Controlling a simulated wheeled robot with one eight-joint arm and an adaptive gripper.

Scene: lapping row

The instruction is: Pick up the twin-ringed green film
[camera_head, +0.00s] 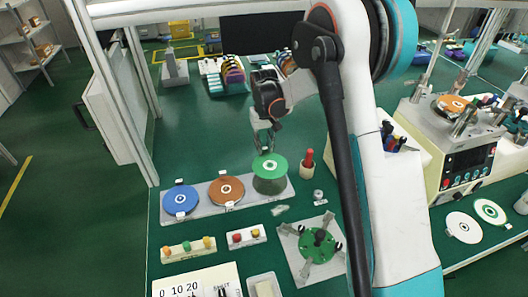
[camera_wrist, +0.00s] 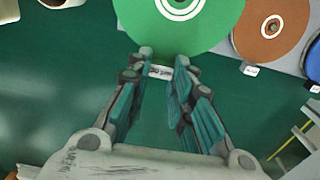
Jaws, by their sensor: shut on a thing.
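The green film (camera_head: 270,166) is a round disc with twin white rings at its centre, at the right end of a grey tray (camera_head: 235,205). In the wrist view the green film (camera_wrist: 215,25) fills the top middle, its rings partly cut by the edge. My gripper (camera_head: 264,146) is at the film's far edge. In the wrist view my gripper (camera_wrist: 160,62) is shut on the small white tab (camera_wrist: 160,72) at that edge. A second green layer shows below the film; I cannot tell how far apart they are.
A brown disc (camera_head: 227,190) and a blue disc (camera_head: 181,200) lie left of the film. A red-handled tool (camera_head: 309,162) and a small metal knob (camera_head: 318,196) stand to its right. A clamp fixture with a green disc (camera_head: 317,244) is in front.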

